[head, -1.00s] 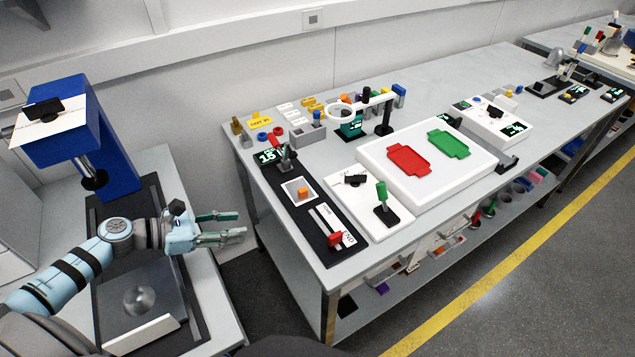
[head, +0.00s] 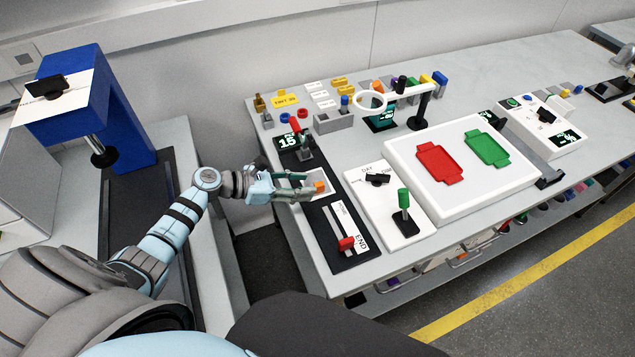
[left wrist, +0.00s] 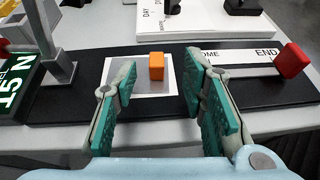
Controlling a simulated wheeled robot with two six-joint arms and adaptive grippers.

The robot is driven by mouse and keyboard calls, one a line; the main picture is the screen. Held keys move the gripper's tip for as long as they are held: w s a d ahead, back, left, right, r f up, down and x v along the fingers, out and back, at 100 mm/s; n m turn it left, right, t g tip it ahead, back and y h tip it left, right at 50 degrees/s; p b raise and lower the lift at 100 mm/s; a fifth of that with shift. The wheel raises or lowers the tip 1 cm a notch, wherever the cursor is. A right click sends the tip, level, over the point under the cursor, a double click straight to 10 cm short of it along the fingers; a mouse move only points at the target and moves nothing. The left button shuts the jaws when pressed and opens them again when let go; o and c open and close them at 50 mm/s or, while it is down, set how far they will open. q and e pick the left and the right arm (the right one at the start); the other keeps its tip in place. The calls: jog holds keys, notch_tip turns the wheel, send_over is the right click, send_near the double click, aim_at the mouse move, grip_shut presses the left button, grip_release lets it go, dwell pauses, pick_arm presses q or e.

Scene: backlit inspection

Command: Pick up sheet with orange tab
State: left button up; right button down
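The sheet with the orange tab is a small pale square lying in a black panel at the near left end of the table. The orange tab (head: 320,186) stands up from the sheet (left wrist: 140,80) as a small block; the tab also shows in the left wrist view (left wrist: 156,66). My left gripper (head: 309,186) is open beside the tab. In the left wrist view its teal-padded fingers (left wrist: 157,88) are spread apart with the tab between and beyond them, not touching. My right gripper is not in view.
A red-handled slider (head: 346,243) marked END is on the same black panel. A small stand (head: 303,150) rises behind the sheet. A white panel with a green-topped lever (head: 404,200) and a light box (head: 400,152) stand to the right.

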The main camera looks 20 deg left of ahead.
aim_at(317, 185)
pick_arm(q)
jog(key=x, duration=0.4)
jog(key=shift+w+a+f, duration=0.1)
jog(key=shift+w+f, duration=0.1)
jog(key=shift+w, duration=0.1)
jog(key=shift+s, duration=0.1)
jog(key=shift+c, duration=1.4)
grip_shut()
